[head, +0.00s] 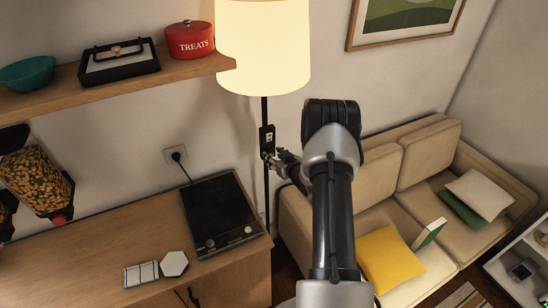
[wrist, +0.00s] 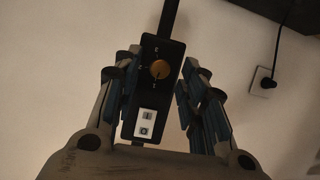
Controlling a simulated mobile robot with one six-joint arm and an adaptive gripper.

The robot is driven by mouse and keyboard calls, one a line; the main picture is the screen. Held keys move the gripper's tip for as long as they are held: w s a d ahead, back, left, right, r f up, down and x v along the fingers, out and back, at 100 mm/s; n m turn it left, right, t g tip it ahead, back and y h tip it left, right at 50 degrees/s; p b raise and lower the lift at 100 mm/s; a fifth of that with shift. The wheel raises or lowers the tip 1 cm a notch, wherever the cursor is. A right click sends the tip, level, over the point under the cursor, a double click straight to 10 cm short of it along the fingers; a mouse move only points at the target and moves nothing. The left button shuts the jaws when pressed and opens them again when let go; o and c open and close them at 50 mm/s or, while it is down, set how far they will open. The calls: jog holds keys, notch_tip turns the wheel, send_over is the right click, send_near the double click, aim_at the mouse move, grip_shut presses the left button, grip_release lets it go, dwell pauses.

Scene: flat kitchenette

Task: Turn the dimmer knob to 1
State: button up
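The dimmer is a narrow black box (wrist: 152,108) on the lamp's pole. Its round orange-brown knob (wrist: 160,69) sits in the upper part, with small pale marks around it that are too small to read surely. A white two-part switch (wrist: 146,123) is below the knob. In the head view the dimmer box (head: 267,137) hangs below the glowing lampshade (head: 263,45). My gripper (wrist: 159,64) is open, with one finger on each side of the box and the knob between them. The fingers are apart from the knob. I cannot tell whether they touch the box's edges.
A wooden cabinet (head: 95,245) with a black hob (head: 220,215) stands at the left. A wooden shelf (head: 180,76) with a red treats tin (head: 189,40) is above it. A beige sofa (head: 425,155) is at the right. A wall socket (wrist: 263,82) shows in the wrist view.

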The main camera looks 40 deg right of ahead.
jog(key=shift+w+f, duration=0.1)
jog(key=shift+w, duration=0.25)
jog(key=shift+c, duration=0.3)
grip_shut()
